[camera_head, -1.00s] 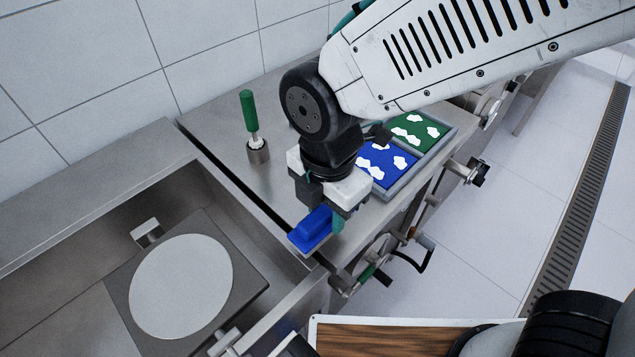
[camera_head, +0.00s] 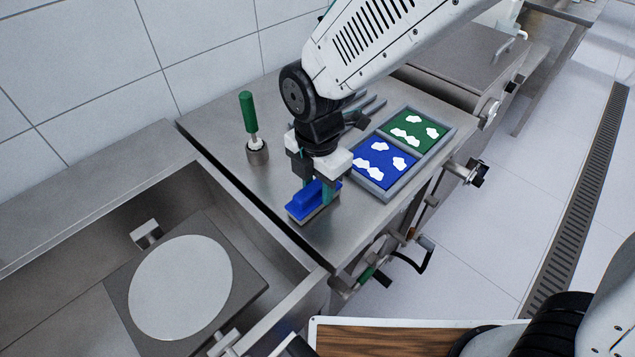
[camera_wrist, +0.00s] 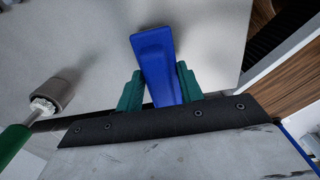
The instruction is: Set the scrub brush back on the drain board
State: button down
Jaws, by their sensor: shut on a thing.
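The scrub brush (camera_head: 311,204) has a blue body and a pale underside. In the head view it is at the near left part of the metal drain board (camera_head: 345,232), at or just above the surface; I cannot tell if it touches. My gripper (camera_head: 318,192) points down and its teal fingers are shut on the brush's blue handle. In the wrist view the blue handle (camera_wrist: 154,58) sticks out between the two green-teal fingers (camera_wrist: 160,92), over the grey board. The brush's bristles are hidden there.
A green-handled brush (camera_head: 249,115) stands in a metal cup (camera_head: 257,153) behind. A grey tray (camera_head: 377,190) with blue and green panels bearing white pieces lies to the right. The sink (camera_head: 90,228) with a white disc (camera_head: 180,288) is at left. The board's front edge is close.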

aim_at(318, 183)
jog(key=shift+f, duration=0.1)
jog(key=shift+f, duration=0.1)
jog(key=c, duration=0.9)
grip_release()
notch_tip(318, 183, up, 12)
jog(key=s+d+r+m+t, duration=0.1)
jog(key=s+d+r+m, duration=0.2)
jog(key=d+m, duration=0.75)
jog(key=s+d+r+m, duration=0.3)
jog(key=d+m, duration=0.5)
jog(key=d, duration=0.5)
jog(key=s+d+f+m, duration=0.1)
jog(key=s+d+m, duration=0.4)
jog(key=m, duration=0.4)
jog(key=shift+s+d, duration=0.15)
jog(key=shift+s, duration=0.65)
